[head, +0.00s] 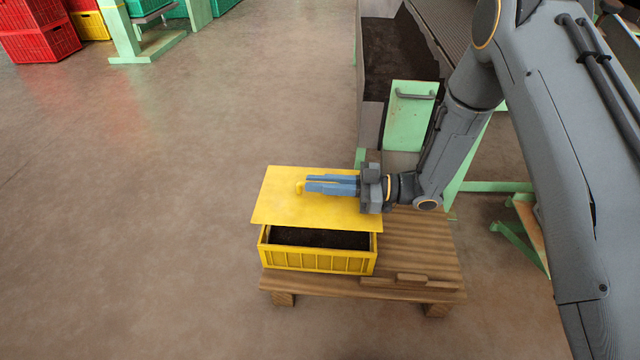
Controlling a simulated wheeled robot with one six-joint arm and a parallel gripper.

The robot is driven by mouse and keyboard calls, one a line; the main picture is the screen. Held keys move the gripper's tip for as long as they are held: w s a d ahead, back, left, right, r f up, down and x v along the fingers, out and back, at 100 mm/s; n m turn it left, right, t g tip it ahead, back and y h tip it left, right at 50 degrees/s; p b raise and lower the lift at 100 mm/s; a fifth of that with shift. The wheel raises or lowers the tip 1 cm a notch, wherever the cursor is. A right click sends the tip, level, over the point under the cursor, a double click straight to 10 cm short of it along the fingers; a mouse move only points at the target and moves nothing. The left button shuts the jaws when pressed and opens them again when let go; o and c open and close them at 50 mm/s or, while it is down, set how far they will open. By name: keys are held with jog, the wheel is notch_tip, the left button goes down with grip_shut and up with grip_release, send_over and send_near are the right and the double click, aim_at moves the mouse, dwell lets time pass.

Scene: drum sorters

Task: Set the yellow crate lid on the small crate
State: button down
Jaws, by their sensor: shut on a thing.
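The yellow crate lid (283,213) is a flat panel with a small yellow handle near its middle. My gripper (308,185) is shut on the lid at that handle. The lid is over the back part of the small yellow crate (318,261) and looks raised above it. The front of the crate's opening shows dark contents (318,238). The lid hides the back of the crate. I cannot tell whether the lid touches the crate's rim.
The crate stands on a wooden pallet (435,250), with small wood pieces (410,279) at its front. A green-framed machine with a green door (411,115) stands behind. Red crates (40,42) are at the far left. The floor at left is clear.

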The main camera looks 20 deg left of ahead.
notch_tip(320, 180, down, 8)
jog(key=b, duration=0.3)
jog(key=shift+f, duration=0.15)
dwell(0.8)
jog(key=shift+d+f, duration=0.1)
jog(key=shift+f, duration=0.35)
dwell(1.1)
jog(key=c, duration=1.7)
grip_release()
jog(key=shift+c, duration=0.2)
jog(key=p+v, duration=0.2)
jog(key=v, duration=0.5)
jog(key=shift+d, duration=0.4)
